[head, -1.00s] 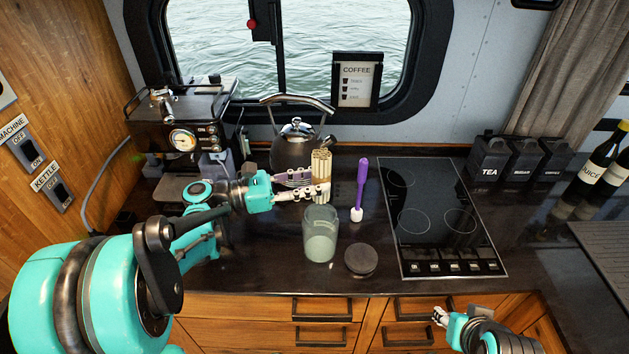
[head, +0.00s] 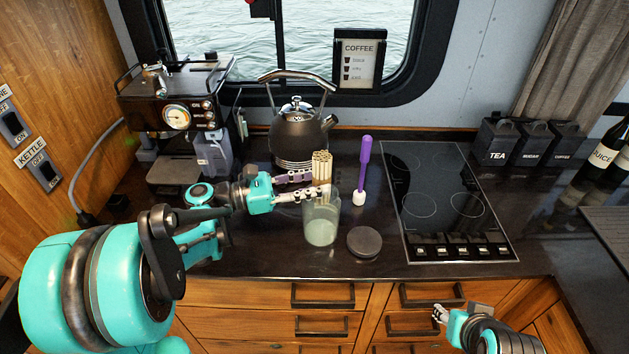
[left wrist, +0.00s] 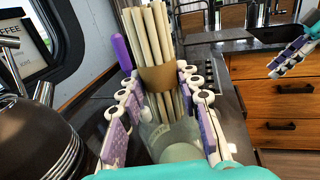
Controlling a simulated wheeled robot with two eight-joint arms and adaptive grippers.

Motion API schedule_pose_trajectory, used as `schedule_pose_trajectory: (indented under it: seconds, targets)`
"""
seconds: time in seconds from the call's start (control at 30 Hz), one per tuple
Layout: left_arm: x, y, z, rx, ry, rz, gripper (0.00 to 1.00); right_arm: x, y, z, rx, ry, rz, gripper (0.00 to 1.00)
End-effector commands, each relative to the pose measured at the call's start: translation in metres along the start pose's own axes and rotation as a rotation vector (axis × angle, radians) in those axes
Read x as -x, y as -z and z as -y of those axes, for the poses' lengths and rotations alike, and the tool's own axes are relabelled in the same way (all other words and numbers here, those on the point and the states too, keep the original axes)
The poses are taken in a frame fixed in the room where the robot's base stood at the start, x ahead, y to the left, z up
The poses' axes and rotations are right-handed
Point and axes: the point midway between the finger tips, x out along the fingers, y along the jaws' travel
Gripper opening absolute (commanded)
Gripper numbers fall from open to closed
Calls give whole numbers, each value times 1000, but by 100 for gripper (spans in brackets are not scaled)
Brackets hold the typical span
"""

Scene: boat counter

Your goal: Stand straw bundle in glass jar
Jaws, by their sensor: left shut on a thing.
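The straw bundle (head: 322,163) is a cluster of pale straws with a brown band (left wrist: 161,77) around it. My left gripper (head: 321,184) is shut on it and holds it nearly upright at the glass jar's mouth. The clear, greenish glass jar (head: 321,226) stands on the counter below the fingers; it also shows in the left wrist view (left wrist: 176,152). The fingers hide part of its rim, so I cannot tell whether the straw ends are inside it. My right gripper (head: 439,314) is low at the front, away from both; its opening is unclear.
A dark round lid (head: 364,242) lies right of the jar. A kettle (head: 298,138) and coffee machine (head: 178,112) are at the back left. A cooktop (head: 440,205) is on the right.

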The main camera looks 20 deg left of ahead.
Motion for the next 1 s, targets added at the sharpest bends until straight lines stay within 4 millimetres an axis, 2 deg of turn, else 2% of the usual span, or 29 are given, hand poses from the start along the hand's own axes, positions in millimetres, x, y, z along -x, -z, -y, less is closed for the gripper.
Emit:
schedule_pose_trajectory:
  seconds: [0.13,0.47,0.5,0.57,0.6,0.87,1.0]
  targets:
    - [0,10,0,0,0,0,12,-7,-5,0,0,0,0,40]
    - [0,11,0,0,0,0,12,-8,-5,0,0,0,0,40]
    - [0,11,0,0,0,0,39,-8,-5,0,0,0,0,40]
    - [0,11,0,0,0,0,55,-8,-5,0,0,0,0,40]
    - [0,11,0,0,0,0,58,-8,-5,0,0,0,0,40]
    - [0,11,0,0,0,0,58,-8,-6,0,0,0,0,40]
    - [10,11,-1,0,-2,0,58,-8,-6,0,0,0,0,40]
